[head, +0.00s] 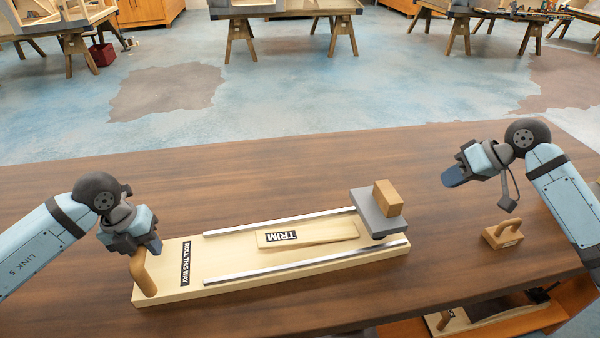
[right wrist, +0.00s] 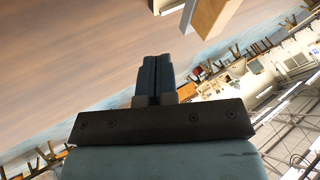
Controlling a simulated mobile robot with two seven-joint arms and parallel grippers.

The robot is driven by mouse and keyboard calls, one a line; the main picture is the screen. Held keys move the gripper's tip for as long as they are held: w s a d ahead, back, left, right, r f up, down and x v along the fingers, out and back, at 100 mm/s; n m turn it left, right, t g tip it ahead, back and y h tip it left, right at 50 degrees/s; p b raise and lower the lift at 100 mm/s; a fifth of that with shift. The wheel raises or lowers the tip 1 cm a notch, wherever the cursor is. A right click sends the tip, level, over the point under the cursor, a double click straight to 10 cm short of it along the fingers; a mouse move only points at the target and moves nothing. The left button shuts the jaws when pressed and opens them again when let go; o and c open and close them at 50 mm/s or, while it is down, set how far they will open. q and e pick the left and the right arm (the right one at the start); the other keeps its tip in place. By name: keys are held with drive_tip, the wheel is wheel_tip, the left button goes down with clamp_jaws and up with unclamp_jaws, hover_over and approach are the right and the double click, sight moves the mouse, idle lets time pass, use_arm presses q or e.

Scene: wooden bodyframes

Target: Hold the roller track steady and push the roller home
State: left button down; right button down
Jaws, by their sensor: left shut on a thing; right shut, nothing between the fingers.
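The roller track (head: 220,280) is a pale wooden board with two metal rails, lying on the table. The roller (head: 378,213), a grey plate with a wooden block on top, sits at the track's right end. A tapered wooden piece marked TRIM lies between the rails (head: 335,231). My left gripper (head: 151,246) is shut on the wooden handle (head: 146,280) at the track's left end. My right gripper (head: 455,176) is shut and empty, raised above the table right of the roller. Its closed fingers show in the right wrist view (right wrist: 157,75), with the roller's wooden block (right wrist: 216,14) at the top.
A small wooden block with a curved handle (head: 502,235) stands on the table right of the track. A label reading ROLL THIS WAY (head: 186,264) is near the track's left end. The table (head: 260,195) behind the track is clear. A shelf with items (head: 480,318) shows below the front edge.

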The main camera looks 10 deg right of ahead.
sight(377, 209)
drive_tip(key=shift+w+a+f, duration=0.5)
drive_tip(key=shift+a+f, duration=0.75)
drive_tip(key=shift+a, duration=0.2)
drive_tip(key=shift+w+a+f, duration=0.45)
drive_tip(key=shift+a+f, duration=0.85)
drive_tip(key=shift+a, duration=0.1)
drive_tip(key=shift+w+a+f, duration=0.5)
drive_tip(key=shift+a+f, duration=0.75)
drive_tip(key=shift+a, duration=0.2)
drive_tip(key=shift+a, duration=0.1)
